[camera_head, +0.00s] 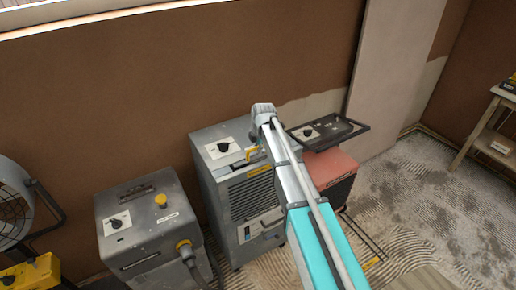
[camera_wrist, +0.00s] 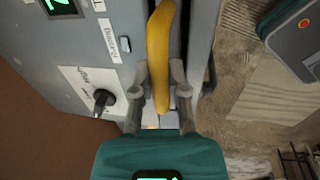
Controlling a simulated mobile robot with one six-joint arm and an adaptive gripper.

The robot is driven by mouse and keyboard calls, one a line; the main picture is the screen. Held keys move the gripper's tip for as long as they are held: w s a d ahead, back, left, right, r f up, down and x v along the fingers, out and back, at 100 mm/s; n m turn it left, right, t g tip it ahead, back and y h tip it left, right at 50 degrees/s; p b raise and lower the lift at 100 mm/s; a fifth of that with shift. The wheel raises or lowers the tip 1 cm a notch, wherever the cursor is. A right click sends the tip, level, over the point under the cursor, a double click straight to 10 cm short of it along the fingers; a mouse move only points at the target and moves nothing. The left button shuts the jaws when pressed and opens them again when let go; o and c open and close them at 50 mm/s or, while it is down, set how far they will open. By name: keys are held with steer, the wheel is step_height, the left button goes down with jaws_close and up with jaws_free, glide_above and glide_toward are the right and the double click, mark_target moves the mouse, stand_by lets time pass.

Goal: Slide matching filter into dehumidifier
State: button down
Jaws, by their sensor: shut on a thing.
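The grey dehumidifier (camera_head: 238,190) stands in the middle of the head view, with a louvred front and a knob on top. In the wrist view its top (camera_wrist: 85,30) shows a green display, a name label and a black knob. My gripper (camera_wrist: 160,98) is shut on a yellow handle (camera_wrist: 163,50) at the top of the dehumidifier, beside a dark slot. A bit of yellow (camera_head: 252,154) also shows beside my arm in the head view. I cannot see a filter body below the handle, nor tell how deep it sits. My arm hides part of the dehumidifier.
Another grey machine (camera_head: 150,225) with a yellow plug stands to the left, near a fan (camera_head: 14,212) and a yellow box (camera_head: 32,272). A black tray (camera_head: 335,130) and an orange-red machine (camera_head: 332,172) are to the right. A shelf (camera_head: 490,135) stands far right. Rough floor lies open there.

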steer(key=shift+f, duration=0.15)
steer(key=c, duration=0.6)
jaws_free()
steer(key=shift+r, duration=0.25)
